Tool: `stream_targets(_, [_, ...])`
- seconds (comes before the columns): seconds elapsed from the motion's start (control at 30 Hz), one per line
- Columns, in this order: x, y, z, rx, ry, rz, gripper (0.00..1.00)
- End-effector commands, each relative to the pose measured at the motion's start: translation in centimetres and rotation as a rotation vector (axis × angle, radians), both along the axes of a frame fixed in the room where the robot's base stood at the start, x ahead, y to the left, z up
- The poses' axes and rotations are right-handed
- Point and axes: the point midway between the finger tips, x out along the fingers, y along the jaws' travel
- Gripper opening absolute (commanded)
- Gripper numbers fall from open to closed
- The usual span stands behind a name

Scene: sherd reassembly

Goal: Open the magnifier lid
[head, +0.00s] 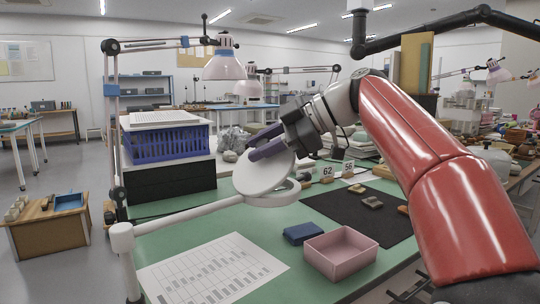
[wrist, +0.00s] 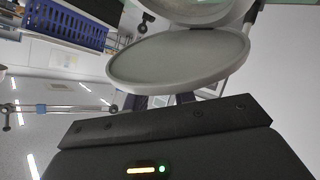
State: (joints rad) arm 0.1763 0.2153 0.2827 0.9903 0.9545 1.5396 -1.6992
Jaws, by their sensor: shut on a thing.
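The magnifier (head: 278,198) is a white round head on a long white arm over the green table. Its round white lid (head: 258,178) is tilted up from the head, hinged at the right side, with a gap between them. In the wrist view the lid (wrist: 180,58) is a pale disc just beyond my fingers, with part of the magnifier head (wrist: 185,10) above it. My gripper (head: 265,146) is shut on the lid at its upper edge. The exact contact is partly hidden by the fingers and the gripper body.
Below lie a blue box (head: 303,233), a pink tray (head: 341,254) and a printed sheet (head: 212,270). A black mat (head: 345,212) carries small sherds near number cards. A blue crate (head: 167,144) stands at the left behind the lamp post.

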Motion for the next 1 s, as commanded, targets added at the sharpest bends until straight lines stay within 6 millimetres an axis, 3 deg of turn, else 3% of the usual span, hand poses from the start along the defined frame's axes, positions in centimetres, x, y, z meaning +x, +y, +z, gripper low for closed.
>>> stream_targets(0.5, [-3.1, 3.2, 1.3, -0.355, -0.342, 0.002, 0.00])
stream_targets(1.0, [-5.7, 6.0, 0.4, -0.669, -0.636, 0.003, 0.00])
